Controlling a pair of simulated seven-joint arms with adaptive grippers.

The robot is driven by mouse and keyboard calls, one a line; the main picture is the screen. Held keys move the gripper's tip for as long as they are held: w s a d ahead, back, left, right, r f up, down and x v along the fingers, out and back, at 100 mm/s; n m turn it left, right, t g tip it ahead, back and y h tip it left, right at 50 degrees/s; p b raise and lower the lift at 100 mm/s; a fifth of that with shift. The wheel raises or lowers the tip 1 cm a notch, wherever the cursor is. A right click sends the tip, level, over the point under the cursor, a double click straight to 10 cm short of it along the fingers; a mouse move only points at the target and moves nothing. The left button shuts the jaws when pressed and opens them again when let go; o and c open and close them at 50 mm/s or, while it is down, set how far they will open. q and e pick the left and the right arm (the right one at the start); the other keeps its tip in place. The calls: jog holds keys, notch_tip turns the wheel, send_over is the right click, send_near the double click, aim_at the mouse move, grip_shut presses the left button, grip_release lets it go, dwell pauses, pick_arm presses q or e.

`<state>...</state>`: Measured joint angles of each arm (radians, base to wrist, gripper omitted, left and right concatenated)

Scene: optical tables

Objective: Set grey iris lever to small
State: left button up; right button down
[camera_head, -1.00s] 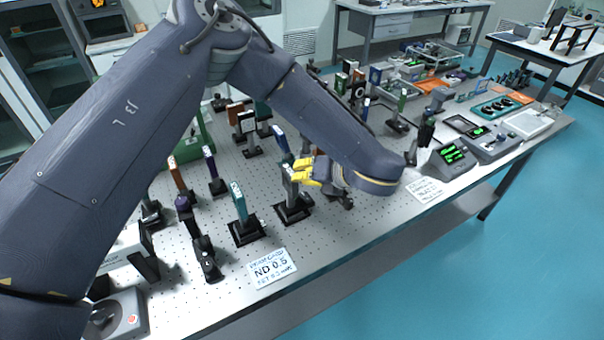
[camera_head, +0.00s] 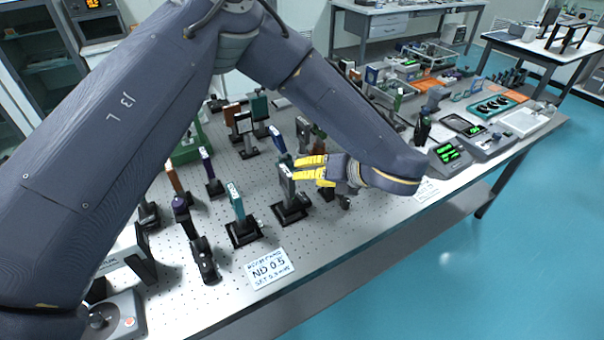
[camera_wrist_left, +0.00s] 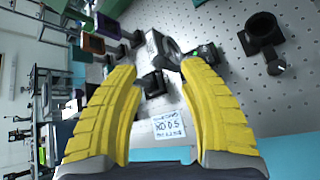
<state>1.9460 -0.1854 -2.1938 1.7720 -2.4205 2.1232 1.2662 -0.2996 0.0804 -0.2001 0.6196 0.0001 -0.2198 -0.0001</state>
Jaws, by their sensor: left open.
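A slim grey upright mount (camera_head: 287,186), probably the grey iris, stands on a black base on the perforated table in the head view. Its lever cannot be made out there. My left gripper (camera_head: 298,167) has yellow fingers beside the top of this mount, on its right; I cannot tell whether they touch it. In the left wrist view the fingers are spread apart (camera_wrist_left: 158,68), with nothing held between them. A grey plate with a dark rounded part (camera_wrist_left: 160,44) shows just beyond the fingertips. My right gripper is not in view.
A card reading ND 0.5 (camera_head: 268,268) lies near the table's front edge. A teal plate mount (camera_head: 238,203) stands left of the grey one. A black ring mount (camera_wrist_left: 262,32) shows in the wrist view. Several other mounts crowd the table behind.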

pick_arm(q)
jog(key=v, duration=0.7)
dwell(0.4)
